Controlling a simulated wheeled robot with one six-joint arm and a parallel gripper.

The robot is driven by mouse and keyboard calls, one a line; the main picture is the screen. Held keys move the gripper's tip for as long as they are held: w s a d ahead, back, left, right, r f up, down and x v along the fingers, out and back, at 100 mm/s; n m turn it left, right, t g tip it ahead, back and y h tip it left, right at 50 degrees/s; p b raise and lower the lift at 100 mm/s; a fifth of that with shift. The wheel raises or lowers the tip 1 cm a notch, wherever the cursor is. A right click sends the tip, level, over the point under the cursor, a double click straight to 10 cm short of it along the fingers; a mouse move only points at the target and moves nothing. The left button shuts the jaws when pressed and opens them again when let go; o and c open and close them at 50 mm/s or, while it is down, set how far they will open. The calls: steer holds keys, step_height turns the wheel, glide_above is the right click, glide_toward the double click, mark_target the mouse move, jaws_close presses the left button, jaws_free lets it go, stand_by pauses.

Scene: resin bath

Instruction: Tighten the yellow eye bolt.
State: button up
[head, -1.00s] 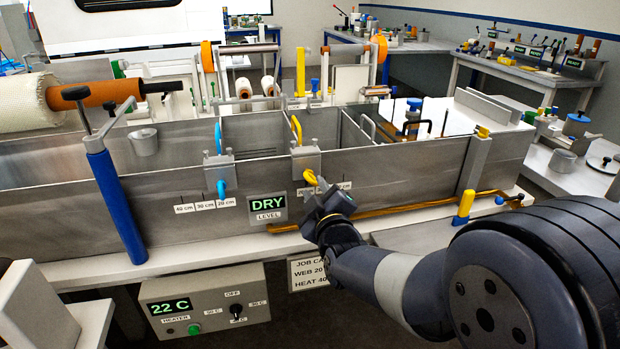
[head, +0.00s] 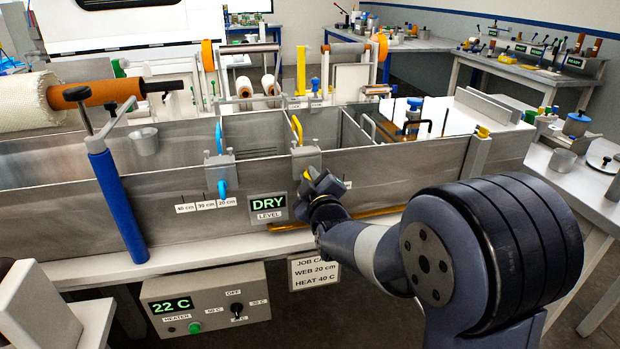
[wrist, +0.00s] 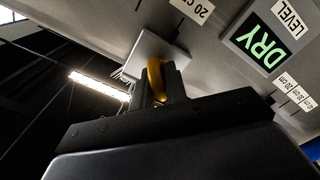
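The yellow eye bolt (head: 308,174) is on the front of the grey clamp (head: 305,156) at the bath's front wall. My gripper (head: 314,180) is right at it and covers most of it in the head view. In the wrist view, the yellow eye bolt (wrist: 156,80) sits between the two fingers of my gripper (wrist: 158,92), which look closed on its sides. The clamp plate (wrist: 150,49) is just beyond the fingertips. How far the bolt is screwed in is hidden.
A second clamp (head: 221,172) with a blue eye bolt (head: 222,188) is to the left. The DRY level display (head: 268,206) is close to my gripper's left. A brown pipe (head: 290,227) runs low along the bath. A blue post (head: 118,205) stands at the left.

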jaws_close()
steer(key=shift+f+m+b, duration=0.1)
steer(key=shift+m+b, duration=0.3)
steer(key=shift+b, duration=0.6)
steer(key=m+b, duration=0.2)
steer(key=shift+d+f+m+b, duration=0.1)
steer(key=shift+m+b, duration=0.2)
steer(key=shift+b, duration=0.1)
steer(key=m+b, duration=0.3)
steer(key=shift+m, duration=0.4)
steer(key=shift+d+r+m+b, duration=0.1)
steer(key=shift+r+m+b, duration=0.15)
steer(key=shift+m+b, duration=0.6)
